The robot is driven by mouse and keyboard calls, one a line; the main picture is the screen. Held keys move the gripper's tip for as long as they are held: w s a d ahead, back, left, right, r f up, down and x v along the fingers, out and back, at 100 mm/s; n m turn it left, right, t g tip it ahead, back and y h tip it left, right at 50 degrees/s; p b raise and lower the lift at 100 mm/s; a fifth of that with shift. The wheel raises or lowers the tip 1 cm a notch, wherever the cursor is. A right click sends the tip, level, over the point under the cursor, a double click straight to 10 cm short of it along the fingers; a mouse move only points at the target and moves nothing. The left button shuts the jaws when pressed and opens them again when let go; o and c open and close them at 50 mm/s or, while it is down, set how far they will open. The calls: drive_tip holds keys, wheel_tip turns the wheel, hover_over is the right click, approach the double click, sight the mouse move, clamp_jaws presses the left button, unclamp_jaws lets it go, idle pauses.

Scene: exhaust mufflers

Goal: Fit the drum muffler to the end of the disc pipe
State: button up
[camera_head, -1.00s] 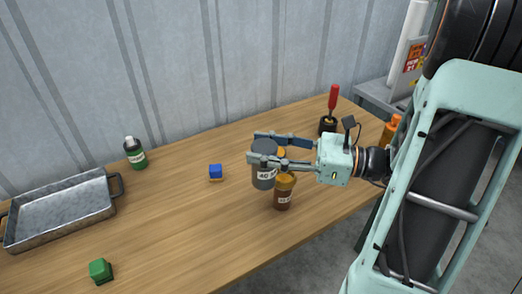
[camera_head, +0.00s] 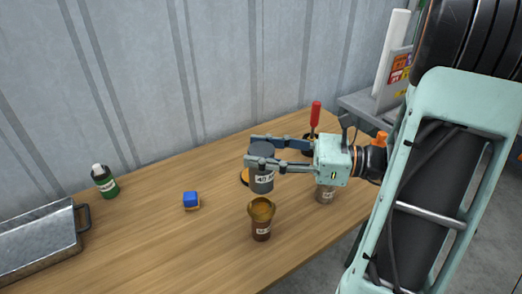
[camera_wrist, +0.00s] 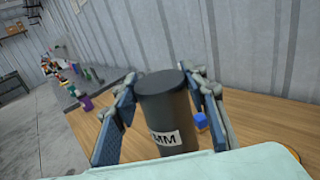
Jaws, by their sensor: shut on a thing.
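The drum muffler is a dark grey cylinder (camera_head: 262,180) with a white label. It also shows upright in the wrist view (camera_wrist: 165,105), where its label ends in "MM". My gripper (camera_head: 256,150) is shut on its sides, one finger on each side. The muffler appears to be held above the table. A brown open-topped cup-shaped part (camera_head: 261,228) with a label stands in front of it, apart from it. An orange round edge (camera_head: 244,177) shows behind the muffler, mostly hidden. I cannot tell which part is the disc pipe.
A labelled cylinder (camera_head: 325,196) stands below my wrist. A red-handled tool (camera_head: 315,115) stands behind. The wooden table (camera_head: 150,240) is clear at front left.

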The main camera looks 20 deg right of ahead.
drive_tip(key=shift+f+b, duration=2.45)
drive_tip(key=shift+f, duration=0.2)
drive_tip(key=shift+p, duration=0.6)
drive_tip(key=shift+f+b, duration=0.45)
drive_tip(key=shift+f, duration=0.4)
drive_tip(key=o, duration=1.2)
